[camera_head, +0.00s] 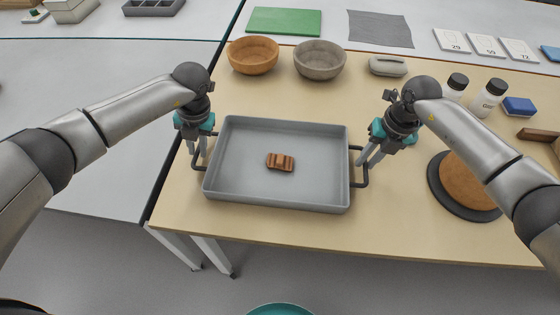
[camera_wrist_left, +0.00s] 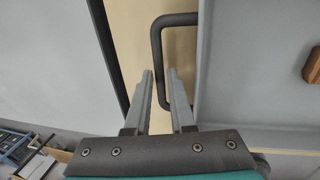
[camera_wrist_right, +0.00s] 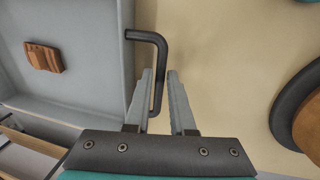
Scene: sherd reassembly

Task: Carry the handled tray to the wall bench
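The grey tray (camera_head: 278,199) rests flat on the beige table. A small brown wooden piece (camera_head: 280,162) lies inside it near the middle, and it also shows in the right wrist view (camera_wrist_right: 43,57). My left gripper (camera_head: 198,156) is at the dark left handle (camera_wrist_left: 157,48). Its fingers are apart, with the bar between them. My right gripper (camera_head: 369,160) is at the dark right handle (camera_wrist_right: 145,36). Its fingers are also apart, with the bar between them and narrow gaps. Which surface is the wall bench is not clear.
An orange bowl (camera_head: 253,55) and a grey bowl (camera_head: 319,59) stand behind the tray. A dark round mat (camera_head: 440,188) with a brown disc lies right of my right gripper. A pale surface (camera_head: 105,185) lies left, mostly clear.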

